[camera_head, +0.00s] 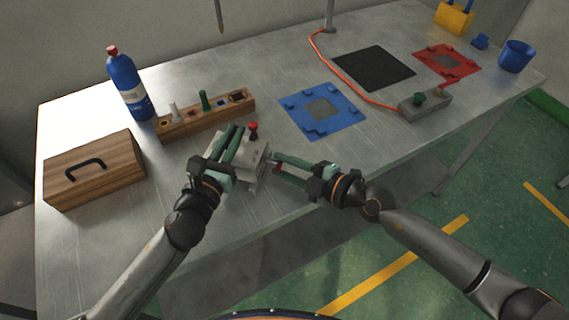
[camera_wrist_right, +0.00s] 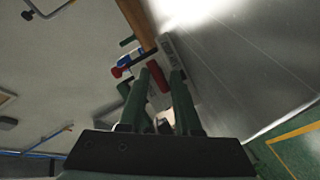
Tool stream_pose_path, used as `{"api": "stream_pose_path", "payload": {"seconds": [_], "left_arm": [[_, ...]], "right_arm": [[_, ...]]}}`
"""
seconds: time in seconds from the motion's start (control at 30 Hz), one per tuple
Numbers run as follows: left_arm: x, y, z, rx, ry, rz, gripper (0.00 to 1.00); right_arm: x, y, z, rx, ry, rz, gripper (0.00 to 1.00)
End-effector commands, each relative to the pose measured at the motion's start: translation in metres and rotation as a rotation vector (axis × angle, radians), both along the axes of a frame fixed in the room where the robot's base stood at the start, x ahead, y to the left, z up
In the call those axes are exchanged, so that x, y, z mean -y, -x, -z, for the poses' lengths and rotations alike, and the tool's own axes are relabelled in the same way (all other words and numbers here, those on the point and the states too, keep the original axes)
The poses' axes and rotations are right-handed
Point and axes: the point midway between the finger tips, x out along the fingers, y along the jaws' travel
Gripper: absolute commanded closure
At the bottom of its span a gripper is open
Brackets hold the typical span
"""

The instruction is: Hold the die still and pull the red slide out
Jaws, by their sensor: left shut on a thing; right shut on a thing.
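The die (camera_head: 250,162) is a grey metal block near the table's front edge in the head view, with a red knob (camera_head: 252,126) on top. My left gripper (camera_head: 234,135) lies over its left side and is shut on it; the fingers hide part of it. My right gripper (camera_head: 276,164) comes in from the right and is shut on the red slide (camera_head: 277,168) at the die's right side. Only a little of the red slide shows between the green fingers. In the right wrist view, a red piece (camera_wrist_right: 157,77) shows between the fingertips.
A wooden rack (camera_head: 205,115) with pegs stands behind the die, a blue bottle (camera_head: 127,85) and a wooden box (camera_head: 95,170) to the left. A blue mat (camera_head: 345,125) lies behind on the right; a grey control box (camera_head: 425,104) with an orange cable is further right.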

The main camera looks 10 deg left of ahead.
Motion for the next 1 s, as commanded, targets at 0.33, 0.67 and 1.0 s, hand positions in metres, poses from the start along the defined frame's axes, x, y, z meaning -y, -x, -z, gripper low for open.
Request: {"api": "stream_pose_path", "payload": {"seconds": [0.33, 0.67, 1.0], "left_arm": [[0.001, 0.001, 0.004, -0.008, -0.002, 0.003, 1.0], [0.001, 0.001, 0.005, -0.01, -0.003, 0.002, 1.0], [0.0, 0.001, 0.006, -0.012, -0.004, -0.001, 1.0]], "right_arm": [[0.0, -0.004, -0.008, 0.006, -0.017, 0.009, 1.0], [0.026, 0.001, -0.006, 0.003, -0.015, 0.01, 1.0], [0.027, 0.0, -0.006, 0.003, -0.013, 0.012, 0.63]]}}
